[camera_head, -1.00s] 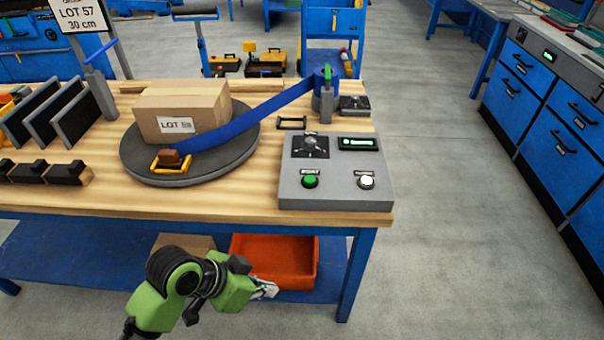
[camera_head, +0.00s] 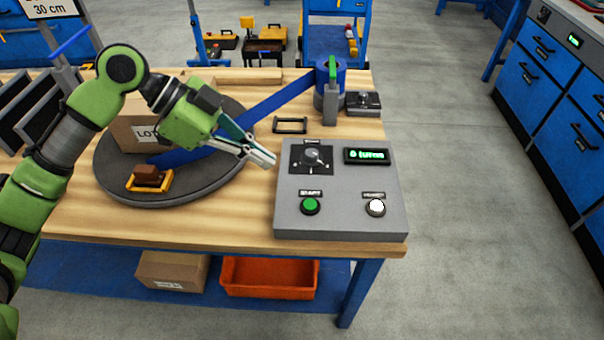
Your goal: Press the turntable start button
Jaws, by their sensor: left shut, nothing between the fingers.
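The grey control box (camera_head: 340,227) sits at the right front of the workbench. Its green start button (camera_head: 310,206) is at the lower left, under a START label. A white button (camera_head: 375,207) is at the lower right. A dial (camera_head: 312,157) and a green-lit display (camera_head: 367,156) are on the upper part. My left gripper (camera_head: 268,160) is shut and empty, above the right part of the turntable (camera_head: 205,184), just left of the box and apart from the green button. My right gripper is not in view.
A cardboard box (camera_head: 129,137) stands on the turntable, partly behind my arm. A blue strap (camera_head: 265,110) runs from a yellow clip with a brown block (camera_head: 149,179) to a reel (camera_head: 329,80). A black handle (camera_head: 290,125) lies behind the control box. An orange bin (camera_head: 268,279) is below.

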